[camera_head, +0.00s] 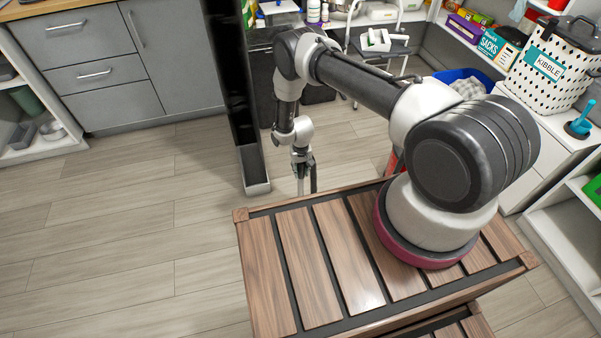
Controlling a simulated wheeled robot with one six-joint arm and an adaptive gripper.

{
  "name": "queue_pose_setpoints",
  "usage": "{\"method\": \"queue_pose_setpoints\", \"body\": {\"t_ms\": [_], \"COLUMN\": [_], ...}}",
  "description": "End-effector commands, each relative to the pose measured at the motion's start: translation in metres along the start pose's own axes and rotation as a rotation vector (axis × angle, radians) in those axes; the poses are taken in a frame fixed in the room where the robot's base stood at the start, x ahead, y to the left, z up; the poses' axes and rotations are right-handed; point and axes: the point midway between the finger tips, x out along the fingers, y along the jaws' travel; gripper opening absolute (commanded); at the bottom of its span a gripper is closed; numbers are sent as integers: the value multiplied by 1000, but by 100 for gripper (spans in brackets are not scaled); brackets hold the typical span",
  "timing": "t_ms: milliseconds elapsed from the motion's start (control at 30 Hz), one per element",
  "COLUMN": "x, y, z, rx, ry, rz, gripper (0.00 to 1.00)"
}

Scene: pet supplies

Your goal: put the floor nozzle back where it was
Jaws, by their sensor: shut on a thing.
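My gripper (305,171) hangs pointing down at the end of my arm, beyond the slatted wooden top and just right of the tall dark upright. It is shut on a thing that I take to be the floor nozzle. That thing is small and mostly hidden by the fingers, so I cannot make out its shape. I cannot tell whether it touches the floor. No other floor nozzle can be made out.
The tall dark upright (241,85) with a grey foot stands close left of my gripper. Grey drawers (90,50) stand back left. The wooden floor (120,225) is clear at left.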

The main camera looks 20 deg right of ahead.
Motion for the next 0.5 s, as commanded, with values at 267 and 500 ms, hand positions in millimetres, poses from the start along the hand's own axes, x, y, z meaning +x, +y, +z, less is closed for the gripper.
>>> {"method": "queue_pose_setpoints", "body": {"t_ms": [267,500], "x": [12,15], "y": [0,0], "z": [-2,-1], "rx": [0,0], "ry": [3,3], "rz": [-1,-1], "gripper": [0,0]}}
